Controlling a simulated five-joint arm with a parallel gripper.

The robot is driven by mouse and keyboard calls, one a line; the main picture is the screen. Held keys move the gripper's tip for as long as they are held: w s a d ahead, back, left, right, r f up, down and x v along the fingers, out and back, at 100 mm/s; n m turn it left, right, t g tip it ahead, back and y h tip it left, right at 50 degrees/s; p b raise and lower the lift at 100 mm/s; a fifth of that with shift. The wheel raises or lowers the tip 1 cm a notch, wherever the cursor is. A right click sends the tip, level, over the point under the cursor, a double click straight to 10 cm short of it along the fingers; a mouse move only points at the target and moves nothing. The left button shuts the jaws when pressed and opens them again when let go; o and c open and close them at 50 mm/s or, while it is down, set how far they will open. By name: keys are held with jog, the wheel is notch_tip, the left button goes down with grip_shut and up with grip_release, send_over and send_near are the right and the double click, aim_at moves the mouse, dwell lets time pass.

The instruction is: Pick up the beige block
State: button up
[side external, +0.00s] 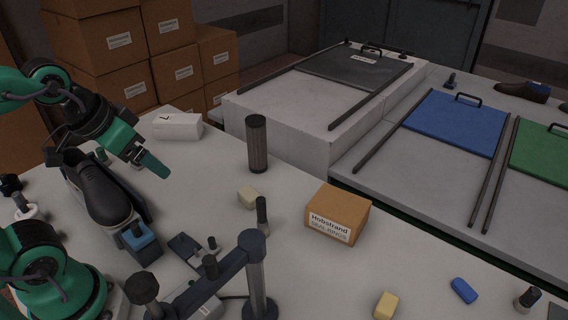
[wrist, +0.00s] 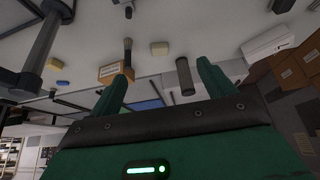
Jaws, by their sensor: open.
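The beige block (side external: 248,197) is a small, pale block lying on the grey table between the dark ribbed cylinder and the cardboard box. In the wrist view the beige block (wrist: 159,48) shows beyond and between my two fingers, apart from both. My gripper (side external: 156,164) is at the left in the side view, raised above the table near the black shoe and well to the left of the block. In the wrist view my gripper (wrist: 164,73) has its green fingers spread wide with nothing between them.
A dark ribbed cylinder (side external: 257,144) stands behind the block. A dark-topped post (side external: 262,214) and a cardboard box (side external: 338,215) are to its right. A black shoe (side external: 103,190) sits below my gripper. A yellow block (side external: 385,305) and a blue block (side external: 463,290) lie at the front right.

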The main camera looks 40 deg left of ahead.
jog(key=shift+w, duration=0.15)
jog(key=m+g, duration=0.2)
jog(key=g, duration=0.4)
send_over(249, 192)
notch_tip(249, 192, down, 16)
jog(key=shift+d+f, duration=0.1)
jog(key=shift+f, duration=0.3)
jog(key=shift+f, duration=1.25)
jog(key=shift+f, duration=0.1)
